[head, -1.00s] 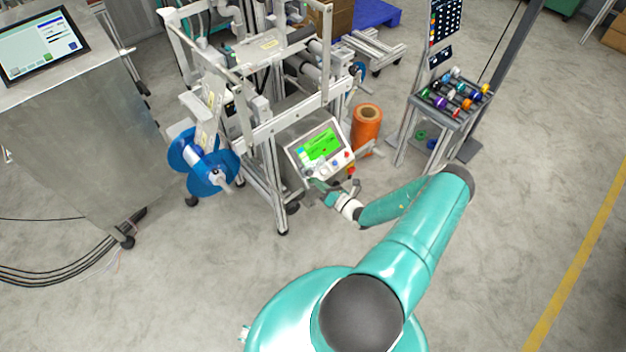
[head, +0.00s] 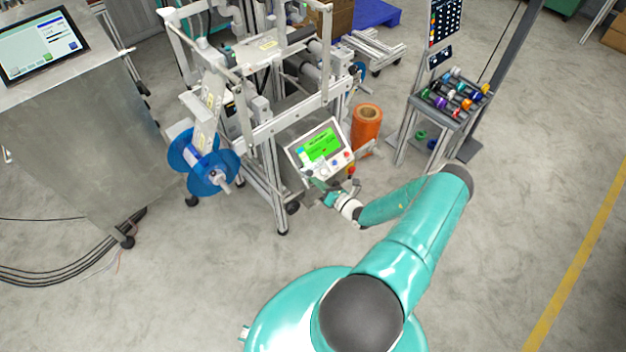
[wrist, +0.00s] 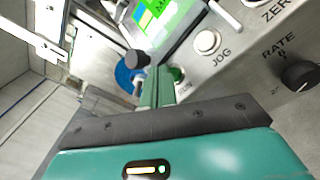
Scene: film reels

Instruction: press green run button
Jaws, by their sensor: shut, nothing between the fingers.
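The control panel (head: 299,156) with a lit green screen (head: 320,146) is on the front of the machine frame, and my gripper (head: 312,184) is at its lower left edge. In the wrist view, my gripper (wrist: 158,72) is shut and empty, its green fingers together and pointing at the panel face. A round green button (wrist: 178,74) shows just right of the fingertips, partly hidden by them. Whether the fingertips touch the button or the panel, I cannot tell.
A white button (wrist: 207,42) marked JOG and a black RATE knob (wrist: 299,75) are right of the fingers. A black knob (wrist: 137,60) is close on their left. A blue reel (head: 218,178) hangs left of the panel; an orange roll (head: 366,132) stands behind its right side.

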